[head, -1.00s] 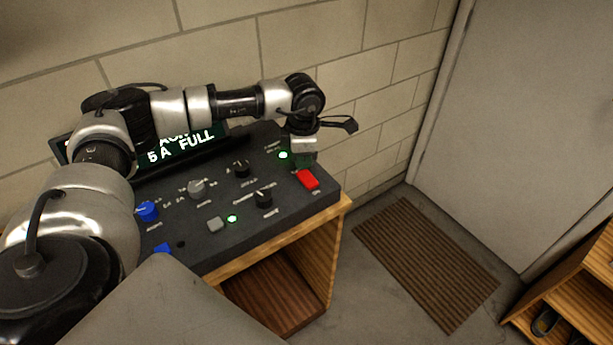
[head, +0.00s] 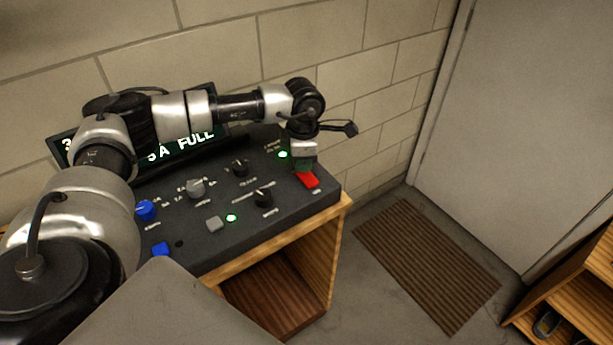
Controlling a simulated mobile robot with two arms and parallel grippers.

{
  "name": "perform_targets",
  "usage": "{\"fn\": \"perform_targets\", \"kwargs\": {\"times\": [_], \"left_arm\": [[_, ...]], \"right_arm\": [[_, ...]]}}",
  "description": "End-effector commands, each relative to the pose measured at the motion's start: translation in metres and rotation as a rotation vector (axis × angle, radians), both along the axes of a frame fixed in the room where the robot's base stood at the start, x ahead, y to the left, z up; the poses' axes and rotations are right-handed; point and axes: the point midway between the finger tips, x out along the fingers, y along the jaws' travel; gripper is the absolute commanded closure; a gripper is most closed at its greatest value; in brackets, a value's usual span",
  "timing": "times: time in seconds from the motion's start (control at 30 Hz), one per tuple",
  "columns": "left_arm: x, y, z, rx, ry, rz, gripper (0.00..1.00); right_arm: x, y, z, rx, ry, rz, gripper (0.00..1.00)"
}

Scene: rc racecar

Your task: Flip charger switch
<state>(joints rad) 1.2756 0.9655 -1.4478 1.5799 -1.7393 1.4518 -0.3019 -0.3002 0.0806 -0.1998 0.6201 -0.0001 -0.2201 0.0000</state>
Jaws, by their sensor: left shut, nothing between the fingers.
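The charger (head: 190,250) is a dark panel on a wooden stand, with knobs, lit green lights and a display (head: 195,141) partly hidden behind my left arm. A red switch (head: 309,181) sits near its right end. My left gripper (head: 303,168) is shut and points down at the far edge of the red switch, with nothing held. It overlaps the switch in the picture; I cannot tell whether they touch. My right gripper is not in view.
A grey knob (head: 196,188), black knobs (head: 264,197), a blue knob (head: 146,210) and a grey button (head: 214,223) are on the panel. A block wall (head: 330,45) stands close behind. A brown mat (head: 425,262) lies on open floor by the door (head: 540,130).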

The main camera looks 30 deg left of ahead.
Motion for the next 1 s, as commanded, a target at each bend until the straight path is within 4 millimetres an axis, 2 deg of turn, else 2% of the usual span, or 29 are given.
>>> {"fn": "perform_targets", "kwargs": {"times": [1.0], "left_arm": [[-0.001,0.0,-0.014,0.0,0.003,-0.001,1.0]], "right_arm": [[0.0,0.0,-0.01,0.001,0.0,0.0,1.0]]}}
